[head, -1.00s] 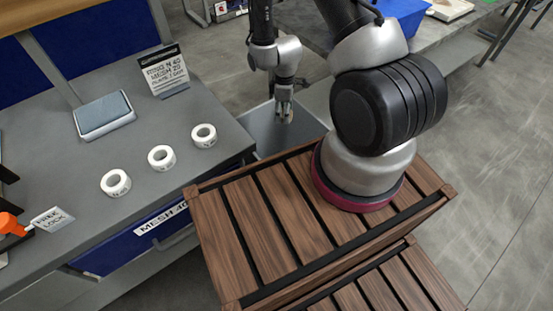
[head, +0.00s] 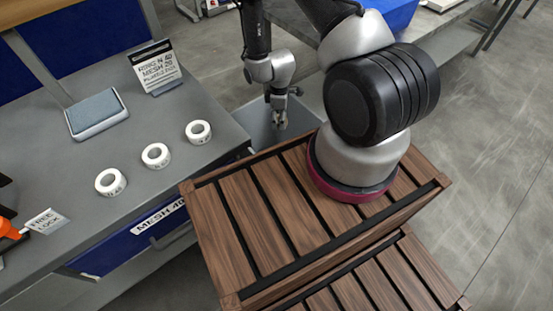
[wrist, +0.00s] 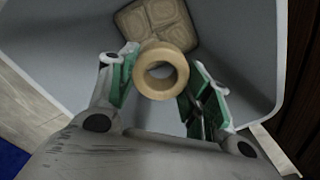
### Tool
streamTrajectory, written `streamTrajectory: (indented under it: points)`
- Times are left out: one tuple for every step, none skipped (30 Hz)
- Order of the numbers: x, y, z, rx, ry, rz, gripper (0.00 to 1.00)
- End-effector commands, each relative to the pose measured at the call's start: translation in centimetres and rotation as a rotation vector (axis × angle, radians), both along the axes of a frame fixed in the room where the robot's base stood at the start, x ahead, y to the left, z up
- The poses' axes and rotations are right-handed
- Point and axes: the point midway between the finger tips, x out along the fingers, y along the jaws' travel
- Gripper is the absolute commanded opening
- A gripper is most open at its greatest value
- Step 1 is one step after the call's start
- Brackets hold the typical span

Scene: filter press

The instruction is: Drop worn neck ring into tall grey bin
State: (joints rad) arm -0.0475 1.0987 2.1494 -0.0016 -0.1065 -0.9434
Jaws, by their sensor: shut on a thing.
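The worn neck ring (wrist: 161,93) is a beige ring between the green-padded fingers of my gripper (wrist: 161,84) in the wrist view. My gripper is shut on it. Behind the ring in that view are the pale inner walls of the tall grey bin (wrist: 62,45), with the ring above the bin's floor. In the head view my gripper (head: 281,121) points down over the mouth of the bin (head: 254,117), which stands between the grey bench and the wooden crate. The ring is too small to make out clearly there.
A beige square plate (wrist: 155,20) lies at the bottom of the bin. Three white rings (head: 155,155) stand in a row on the grey bench (head: 120,215), near a grey pad (head: 97,112) and a sign (head: 155,66). The slatted wooden crate (head: 262,215) borders the bin.

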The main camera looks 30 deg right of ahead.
Motion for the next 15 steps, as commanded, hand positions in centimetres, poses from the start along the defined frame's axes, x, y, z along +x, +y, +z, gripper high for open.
streamTrajectory:
  points:
    - [0.0,0.0,0.01,0.0,0.0,0.0,0.26]
    - [0.0,0.0,0.02,0.0,0.0,0.0,0.53]
    - [0.0,0.0,0.02,0.0,0.0,0.0,0.6]
    - [0.0,0.0,0.02,0.0,0.0,0.0,0.65]
    - [0.0,0.0,0.02,0.0,0.0,0.0,0.71]
    - [0.0,0.0,0.03,0.0,0.0,0.0,0.74]
    - [0.0,0.0,0.03,0.0,0.0,0.0,0.74]
    - [0.0,0.0,0.03,0.0,0.0,0.0,0.74]
    - [0.0,0.0,0.03,0.0,0.0,0.0,0.74]
    - [0.0,0.0,0.03,0.0,0.0,0.0,0.74]
    - [0.0,0.0,0.03,0.0,0.0,0.0,0.74]
    - [0.0,0.0,0.03,0.0,0.0,0.0,0.74]
    - [0.0,0.0,0.03,0.0,0.0,0.0,0.74]
    - [0.0,0.0,0.04,0.0,0.0,0.0,0.74]
    - [0.01,0.0,0.1,0.0,0.0,0.0,0.74]
